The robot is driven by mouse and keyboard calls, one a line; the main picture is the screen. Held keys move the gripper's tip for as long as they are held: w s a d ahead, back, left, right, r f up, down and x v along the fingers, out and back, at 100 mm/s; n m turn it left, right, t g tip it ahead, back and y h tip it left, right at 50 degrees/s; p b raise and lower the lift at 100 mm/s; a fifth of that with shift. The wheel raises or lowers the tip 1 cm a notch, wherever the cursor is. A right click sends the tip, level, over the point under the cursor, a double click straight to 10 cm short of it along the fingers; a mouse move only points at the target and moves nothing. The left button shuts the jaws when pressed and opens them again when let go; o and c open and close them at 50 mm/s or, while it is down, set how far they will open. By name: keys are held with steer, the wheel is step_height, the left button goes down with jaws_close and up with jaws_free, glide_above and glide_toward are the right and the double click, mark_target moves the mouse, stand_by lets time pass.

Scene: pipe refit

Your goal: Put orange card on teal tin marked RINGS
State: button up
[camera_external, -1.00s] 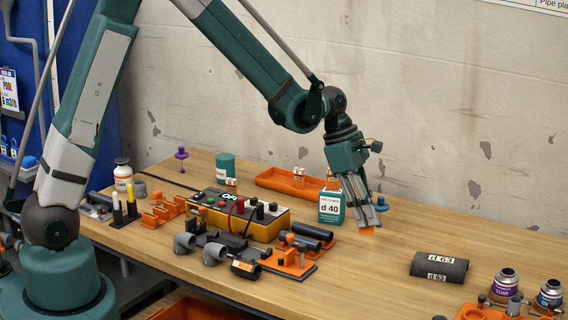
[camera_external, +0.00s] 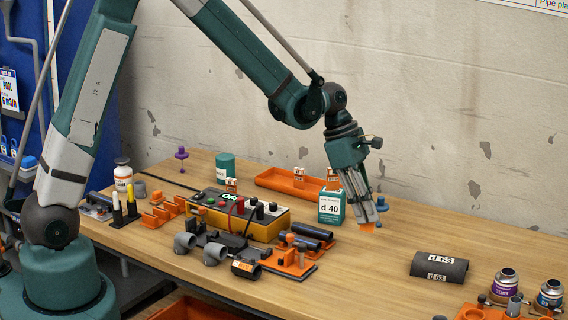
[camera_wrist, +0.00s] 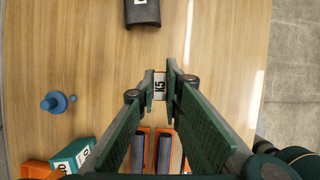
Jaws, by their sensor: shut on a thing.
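My gripper (camera_external: 369,217) is shut on the orange card (camera_external: 368,226), whose orange edge shows below the fingertips, above the table right of the teal box marked d 40. In the wrist view, a pale label on the card (camera_wrist: 160,86), reading something like K5, shows between the fingertips of my gripper (camera_wrist: 160,80). A teal round tin (camera_external: 225,167) stands upright at the back of the table, left of the long orange tray and well away from my gripper. Its marking cannot be read, so I cannot confirm RINGS.
The teal d 40 box (camera_external: 331,207) stands close left of my gripper. A blue knobbed piece (camera_external: 381,203) is just behind it. The long orange tray (camera_external: 282,183) and yellow-black tester (camera_external: 250,222) are left. A dark d 63 pipe shell (camera_external: 439,267) lies right; wood between is clear.

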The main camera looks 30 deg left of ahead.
steer(key=shift+r, duration=0.1)
step_height(320, 180, up, 14)
steer(key=r, duration=0.1)
steer(key=w+a+n+t+p, duration=0.1)
steer(key=w+a+p, duration=0.1)
steer(key=w+a, duration=0.6)
steer(key=w+a+n+p, duration=0.15)
steer(key=w+a, duration=0.35)
steer(key=a, duration=0.7)
steer(key=w+a+n+t+p, duration=0.1)
steer(key=w+a+n, duration=0.1)
steer(key=w+a, duration=0.6)
steer(key=w+a+n+y+p, duration=0.1)
steer(key=w+a+n+p, duration=0.1)
steer(key=a, duration=1.6)
steer(key=w+a+n+p, duration=0.1)
steer(key=a+n+p, duration=0.1)
steer(key=a, duration=1.6)
steer(key=shift+t, duration=0.4)
steer(key=shift+f, duration=2.9)
